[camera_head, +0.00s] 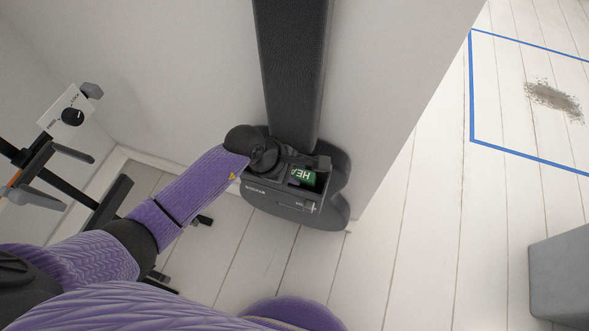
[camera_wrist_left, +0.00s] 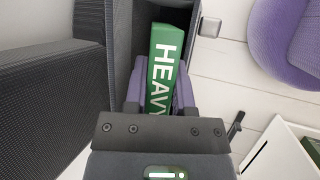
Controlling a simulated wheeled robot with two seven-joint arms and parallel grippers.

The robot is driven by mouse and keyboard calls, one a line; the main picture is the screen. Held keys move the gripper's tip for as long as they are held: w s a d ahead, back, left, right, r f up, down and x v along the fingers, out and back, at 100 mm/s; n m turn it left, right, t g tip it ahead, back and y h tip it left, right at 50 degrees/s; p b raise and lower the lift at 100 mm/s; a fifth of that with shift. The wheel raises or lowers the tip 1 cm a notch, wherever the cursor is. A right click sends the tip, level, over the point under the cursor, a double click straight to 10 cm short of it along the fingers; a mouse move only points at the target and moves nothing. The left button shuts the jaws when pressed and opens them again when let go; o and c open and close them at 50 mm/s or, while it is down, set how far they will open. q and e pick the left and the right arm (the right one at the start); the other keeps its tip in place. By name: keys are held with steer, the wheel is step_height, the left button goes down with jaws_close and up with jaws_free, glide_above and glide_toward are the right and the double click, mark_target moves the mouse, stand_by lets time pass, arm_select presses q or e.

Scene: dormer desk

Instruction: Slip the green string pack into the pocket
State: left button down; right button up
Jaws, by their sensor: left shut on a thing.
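The green string pack (camera_wrist_left: 163,62), with white letters reading "HEAVY", is held between the fingers of my left gripper (camera_wrist_left: 160,92). In the head view the pack (camera_head: 307,178) shows partly, beside my left gripper (camera_head: 302,172), over the lower part of a dark case (camera_head: 295,85). In the left wrist view, dark walls of what looks like the pocket (camera_wrist_left: 122,40) stand beside the pack's far end. I cannot tell how far the pack is inside it. My right gripper is not in view.
A black stand with a white dial panel (camera_head: 68,115) is at the left. A grey block (camera_head: 562,280) sits at the lower right. A white box (camera_wrist_left: 275,155) shows in the wrist view.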

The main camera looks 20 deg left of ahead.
arm_select(q)
steer(key=c, duration=0.8)
jaws_free()
steer(key=o, duration=0.4)
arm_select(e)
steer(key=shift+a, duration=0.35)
arm_select(q)
steer(key=shift+o, duration=0.2)
steer(key=p+v, duration=0.6)
steer(key=v, duration=0.4)
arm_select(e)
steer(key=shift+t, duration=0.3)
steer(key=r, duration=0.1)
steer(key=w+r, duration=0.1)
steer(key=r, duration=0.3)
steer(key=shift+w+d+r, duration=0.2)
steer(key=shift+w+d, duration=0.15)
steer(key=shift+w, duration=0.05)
arm_select(q)
steer(key=shift+f, duration=0.1)
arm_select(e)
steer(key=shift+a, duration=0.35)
